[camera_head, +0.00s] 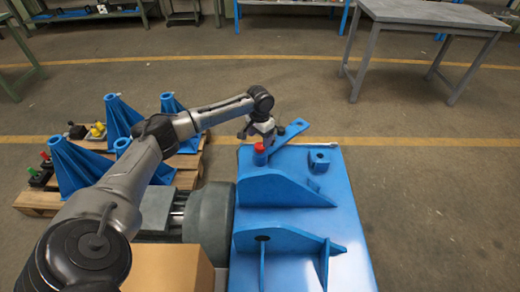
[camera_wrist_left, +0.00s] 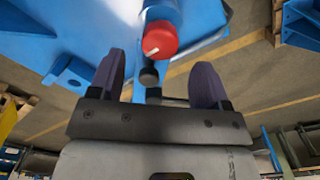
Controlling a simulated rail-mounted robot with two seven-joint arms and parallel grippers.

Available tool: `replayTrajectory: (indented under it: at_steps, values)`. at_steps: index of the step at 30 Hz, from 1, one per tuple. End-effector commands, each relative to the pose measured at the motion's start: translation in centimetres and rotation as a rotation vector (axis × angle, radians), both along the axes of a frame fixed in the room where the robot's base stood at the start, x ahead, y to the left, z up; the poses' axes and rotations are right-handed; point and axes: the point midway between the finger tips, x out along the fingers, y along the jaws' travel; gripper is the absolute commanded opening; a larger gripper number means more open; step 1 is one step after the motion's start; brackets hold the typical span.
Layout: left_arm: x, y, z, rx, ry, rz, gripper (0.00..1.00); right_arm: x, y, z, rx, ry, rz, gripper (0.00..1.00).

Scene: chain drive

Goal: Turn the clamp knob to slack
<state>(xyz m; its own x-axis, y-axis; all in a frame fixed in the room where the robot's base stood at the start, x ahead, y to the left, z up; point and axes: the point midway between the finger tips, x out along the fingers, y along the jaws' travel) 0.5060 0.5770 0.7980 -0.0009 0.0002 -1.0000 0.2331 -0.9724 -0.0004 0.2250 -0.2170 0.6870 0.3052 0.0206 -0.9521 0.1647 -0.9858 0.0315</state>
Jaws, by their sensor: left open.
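The clamp knob is a red cap (camera_head: 259,147) on a blue post near the far left corner of the blue machine base (camera_head: 345,215). In the head view the left gripper (camera_head: 260,135) hangs just above and behind the knob. Whether it touches the knob cannot be seen. My right gripper is not in view.
A blue slotted arm (camera_head: 292,133) rises beside the knob, and a blue bracket (camera_head: 319,160) stands to its right. A large grey motor (camera_head: 208,212) and a cardboard box (camera_head: 168,268) lie to the left. A pallet (camera_head: 40,200) holds blue stands.

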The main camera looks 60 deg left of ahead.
Motion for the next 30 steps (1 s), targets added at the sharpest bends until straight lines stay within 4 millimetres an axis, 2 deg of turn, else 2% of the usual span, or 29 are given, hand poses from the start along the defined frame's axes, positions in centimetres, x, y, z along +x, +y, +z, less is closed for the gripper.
replayTrajectory:
  at_steps: [1, 3, 12, 25, 30]
  values:
    - [0.0, 0.0, -1.3, 0.0, 0.001, 0.001, 0.71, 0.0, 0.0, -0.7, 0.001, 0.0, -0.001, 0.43]
    - [0.0, 0.0, -2.3, 0.0, 0.001, 0.0, 0.71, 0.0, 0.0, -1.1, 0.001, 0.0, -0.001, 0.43]
    - [0.0, 0.0, -4.9, 0.0, 0.0, 0.0, 0.71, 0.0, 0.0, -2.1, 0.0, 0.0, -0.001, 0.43]
    - [0.0, 0.0, -5.3, 0.0, 0.0, -0.001, 0.71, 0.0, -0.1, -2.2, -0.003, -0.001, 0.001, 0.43]
    - [0.0, 0.0, -5.3, 0.0, -0.001, -0.001, 0.54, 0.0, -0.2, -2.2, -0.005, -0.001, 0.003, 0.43]
